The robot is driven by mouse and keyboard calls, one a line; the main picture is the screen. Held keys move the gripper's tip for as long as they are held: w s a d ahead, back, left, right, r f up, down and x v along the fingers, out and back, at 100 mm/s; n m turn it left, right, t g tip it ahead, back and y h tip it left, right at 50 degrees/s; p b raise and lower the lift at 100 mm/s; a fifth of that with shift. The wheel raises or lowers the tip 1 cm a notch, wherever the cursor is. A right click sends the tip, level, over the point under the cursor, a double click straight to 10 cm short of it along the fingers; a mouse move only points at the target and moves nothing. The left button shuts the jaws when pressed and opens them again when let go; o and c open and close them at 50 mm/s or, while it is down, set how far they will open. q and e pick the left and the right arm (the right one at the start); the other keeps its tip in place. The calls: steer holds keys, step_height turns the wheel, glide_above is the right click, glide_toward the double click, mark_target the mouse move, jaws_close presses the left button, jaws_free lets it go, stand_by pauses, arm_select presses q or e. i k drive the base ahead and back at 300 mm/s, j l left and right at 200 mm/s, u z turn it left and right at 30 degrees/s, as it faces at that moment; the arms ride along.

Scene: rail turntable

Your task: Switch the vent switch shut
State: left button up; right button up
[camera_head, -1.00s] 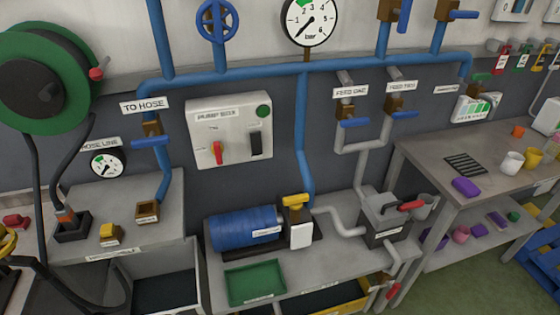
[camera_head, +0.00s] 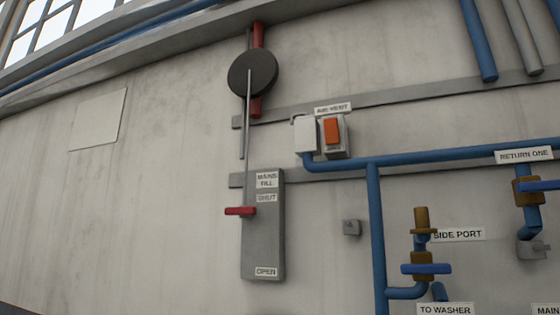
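The vent switch (camera_head: 332,131) is an orange rocker in a small pale box on the wall, right of the upper middle of the head view. A label reading "AIR VENT" (camera_head: 333,108) sits just above it. A white cover (camera_head: 306,134) stands out at the left side of the box, and the rocker is uncovered. Small lettering below the rocker is too small to read. Neither of my grippers shows in this view.
A grey mains fill panel (camera_head: 263,240) with a red lever (camera_head: 240,211) beside "SHUT" hangs left of the switch, below a dark round disc (camera_head: 252,73). Blue pipes (camera_head: 440,157) run right from below the box. A side port valve (camera_head: 425,268) is at lower right.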

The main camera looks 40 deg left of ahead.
mark_target(331, 125)
steer(key=u, duration=1)
